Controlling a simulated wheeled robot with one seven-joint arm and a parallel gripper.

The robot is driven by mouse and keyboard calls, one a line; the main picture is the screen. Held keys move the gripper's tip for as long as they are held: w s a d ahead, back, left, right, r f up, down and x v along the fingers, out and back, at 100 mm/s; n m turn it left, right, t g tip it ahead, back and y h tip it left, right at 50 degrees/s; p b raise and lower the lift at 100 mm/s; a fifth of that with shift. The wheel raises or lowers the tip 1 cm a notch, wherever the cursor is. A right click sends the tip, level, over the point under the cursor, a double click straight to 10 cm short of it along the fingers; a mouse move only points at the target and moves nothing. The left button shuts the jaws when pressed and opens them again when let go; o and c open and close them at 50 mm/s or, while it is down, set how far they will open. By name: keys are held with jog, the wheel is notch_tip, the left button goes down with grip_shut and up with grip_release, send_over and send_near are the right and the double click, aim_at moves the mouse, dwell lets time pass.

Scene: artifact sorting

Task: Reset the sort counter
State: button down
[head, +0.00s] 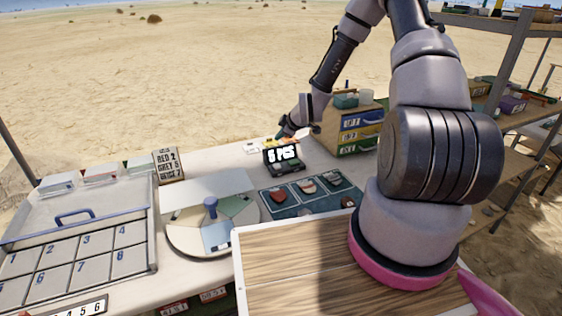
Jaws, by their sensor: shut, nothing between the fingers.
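The sort counter (283,156) is a small dark box with a lit display on the table, left of the middle of the table's back part. Its display seems to read "5 PCS". Darker and green patches, perhaps buttons, show on its lower front. My gripper (283,136) is at the far end of my arm, just behind and above the counter's top edge. It is small in the view and looks shut and empty. I cannot tell whether it touches the counter.
A teal tray (301,209) with several stones lies in front of the counter. A round divided turntable (185,238) with a blue knob is to the left. A numbered grid tray (143,262) is at far left. A drawer box (324,130) stands close right of my gripper.

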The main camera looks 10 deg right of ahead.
aim_at(279, 167)
jog(key=shift+w+d+f, duration=0.1)
jog(key=shift+w+f, duration=0.45)
jog(key=shift+f, duration=0.35)
jog(key=shift+f, duration=4.45)
jog(key=shift+f, duration=0.1)
jog(key=shift+f, duration=0.25)
jog(key=shift+f, duration=0.55)
jog(key=shift+r, duration=0.95)
